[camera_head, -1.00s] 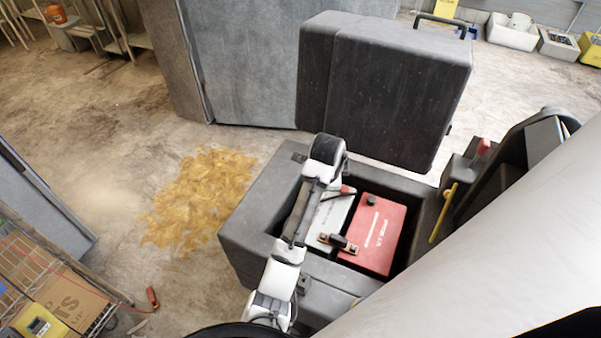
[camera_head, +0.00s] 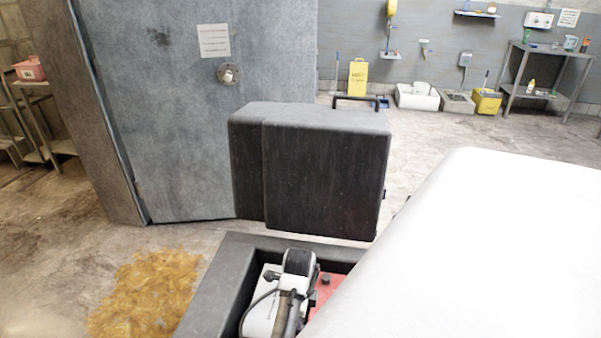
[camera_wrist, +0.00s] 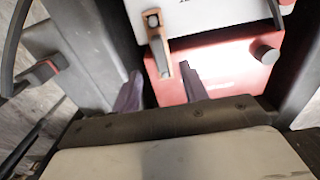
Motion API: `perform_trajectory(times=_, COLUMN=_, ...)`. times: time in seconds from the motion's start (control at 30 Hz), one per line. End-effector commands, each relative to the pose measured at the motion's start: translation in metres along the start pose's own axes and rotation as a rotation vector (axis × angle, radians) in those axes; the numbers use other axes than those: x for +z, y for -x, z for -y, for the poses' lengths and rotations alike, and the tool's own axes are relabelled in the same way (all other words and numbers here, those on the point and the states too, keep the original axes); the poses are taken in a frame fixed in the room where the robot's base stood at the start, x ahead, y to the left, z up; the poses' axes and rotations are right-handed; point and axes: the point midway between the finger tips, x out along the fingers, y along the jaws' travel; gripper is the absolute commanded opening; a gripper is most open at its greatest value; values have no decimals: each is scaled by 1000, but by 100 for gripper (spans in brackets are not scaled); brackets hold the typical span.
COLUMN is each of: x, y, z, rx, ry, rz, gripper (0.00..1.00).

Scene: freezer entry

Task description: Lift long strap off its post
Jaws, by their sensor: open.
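The long strap (camera_wrist: 158,42) is a copper-brown bar in the wrist view. It runs from a metal post (camera_wrist: 153,20) on the white battery (camera_wrist: 205,15) over the edge of the red battery (camera_wrist: 215,75). My gripper (camera_wrist: 160,89) is open, its two dark fingers apart, with the strap's near end just ahead of the gap between them. I cannot tell whether the fingers touch anything. In the head view my arm hides the strap; parts of the white battery (camera_head: 260,318) and the red battery (camera_head: 326,296) show beside it.
The batteries sit in a dark box (camera_head: 212,300) with raised walls. A tall black case or lid (camera_head: 325,185) stands behind it. A dark round knob (camera_wrist: 266,54) rises from the red battery. A white body panel fills the lower right. Open floor with a yellow stain (camera_head: 150,290) lies left.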

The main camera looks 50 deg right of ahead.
Motion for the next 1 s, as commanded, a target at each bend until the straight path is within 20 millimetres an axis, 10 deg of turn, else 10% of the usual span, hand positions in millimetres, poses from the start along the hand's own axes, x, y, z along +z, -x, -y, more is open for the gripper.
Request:
perform_trajectory(times=0.63, x=-4, y=-74, z=-2, rx=2, ry=1, rz=0, gripper=44)
perform_trajectory(times=1.0, x=-4, y=-81, z=-1, rx=-2, ry=2, rz=0, gripper=36)
